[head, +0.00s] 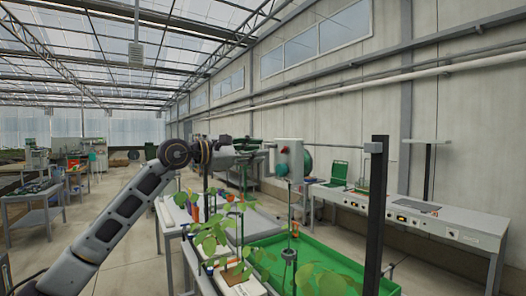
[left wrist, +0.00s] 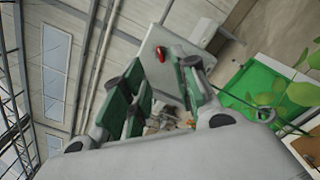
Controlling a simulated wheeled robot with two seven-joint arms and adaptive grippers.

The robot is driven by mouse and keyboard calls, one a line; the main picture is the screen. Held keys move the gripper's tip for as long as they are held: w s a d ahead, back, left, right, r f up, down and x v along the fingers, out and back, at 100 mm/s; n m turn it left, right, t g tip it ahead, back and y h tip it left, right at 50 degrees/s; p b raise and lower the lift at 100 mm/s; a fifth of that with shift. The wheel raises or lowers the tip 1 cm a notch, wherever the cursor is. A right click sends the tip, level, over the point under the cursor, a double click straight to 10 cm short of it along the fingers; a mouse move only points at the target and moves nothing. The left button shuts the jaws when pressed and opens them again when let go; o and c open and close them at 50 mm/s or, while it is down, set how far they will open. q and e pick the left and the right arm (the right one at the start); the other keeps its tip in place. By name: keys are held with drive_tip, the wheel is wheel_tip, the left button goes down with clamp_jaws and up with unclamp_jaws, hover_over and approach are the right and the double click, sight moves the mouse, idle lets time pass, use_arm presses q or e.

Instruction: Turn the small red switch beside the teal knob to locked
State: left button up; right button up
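A pale grey box (head: 294,146) stands at the middle of the head view, just beyond my left gripper. The small red switch (head: 284,150) sits on its face, with a small teal knob (head: 281,169) below it. In the left wrist view the red switch (left wrist: 160,54) shows on the box face (left wrist: 156,38), beyond and between the finger ends; its exact setting is too small to read. The knob cannot be made out clearly there, near a finger. My left gripper (head: 262,150) is open and empty, its green-padded fingers (left wrist: 160,90) apart, short of the box. My right gripper is out of view.
A dark upright post (head: 377,215) stands right of the box. Below are a green tray (head: 335,262) and leafy plants (head: 212,238). A larger teal round thing (head: 307,162) is partly hidden behind the box. A long bench (head: 440,222) runs along the right wall.

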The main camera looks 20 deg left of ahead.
use_arm(q)
drive_tip(key=shift+v, duration=1.4)
